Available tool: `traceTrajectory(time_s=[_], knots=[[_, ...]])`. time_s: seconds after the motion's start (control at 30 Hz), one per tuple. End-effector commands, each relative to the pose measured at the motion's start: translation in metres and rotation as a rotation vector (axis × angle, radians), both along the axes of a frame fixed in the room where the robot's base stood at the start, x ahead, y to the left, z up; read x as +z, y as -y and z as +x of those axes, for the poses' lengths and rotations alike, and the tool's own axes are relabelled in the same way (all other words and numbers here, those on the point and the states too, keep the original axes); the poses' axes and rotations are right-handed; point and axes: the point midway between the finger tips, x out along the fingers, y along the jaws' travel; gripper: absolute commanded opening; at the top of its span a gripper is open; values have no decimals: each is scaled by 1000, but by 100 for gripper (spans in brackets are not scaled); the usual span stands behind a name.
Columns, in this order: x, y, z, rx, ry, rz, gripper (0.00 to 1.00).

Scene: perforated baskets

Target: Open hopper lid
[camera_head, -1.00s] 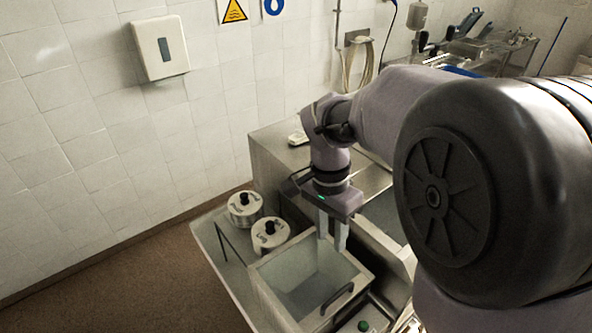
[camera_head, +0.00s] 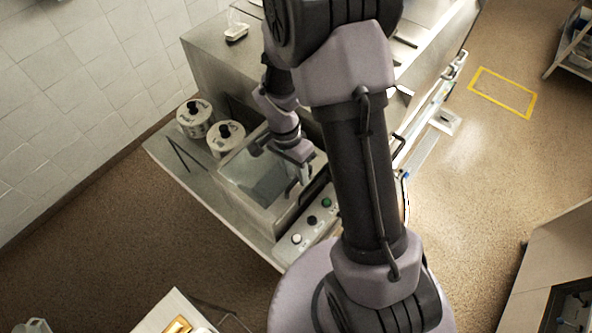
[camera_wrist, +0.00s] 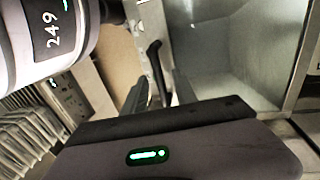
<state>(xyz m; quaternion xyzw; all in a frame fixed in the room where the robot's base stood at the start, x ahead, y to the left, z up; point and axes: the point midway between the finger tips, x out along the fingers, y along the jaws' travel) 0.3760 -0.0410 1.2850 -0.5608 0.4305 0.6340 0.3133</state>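The hopper is a square steel box (camera_head: 276,230) in the middle of the head view. Its grey interior shows from above, through a clear lid or an open top; I cannot tell which. My gripper (camera_head: 297,184) points down at the hopper's right edge, with its fingertips spread. In the wrist view a black bar handle (camera_wrist: 154,60) stands at the hopper's edge. It reaches down between the fingers of my gripper (camera_wrist: 160,96), which look apart, not clamped on it. The steel hopper interior (camera_wrist: 235,50) fills the wrist view's upper right.
Two round lidded pots (camera_head: 194,118) (camera_head: 226,138) stand left of the hopper. A control panel with several buttons (camera_head: 312,219) lies along its right front. A steel cabinet (camera_head: 215,62) rises behind. A table corner (camera_head: 172,312) is at bottom left.

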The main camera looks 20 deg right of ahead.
Motion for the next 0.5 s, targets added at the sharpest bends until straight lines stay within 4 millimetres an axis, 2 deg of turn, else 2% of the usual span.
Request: traceTrajectory(time_s=[0.2, 0.37, 0.5], knots=[[0, 0, 0, 0, 0, 0, 34], [0, 0, 0, 0, 0, 0, 3], [0, 0, 0, 0, 0, 0, 0]])
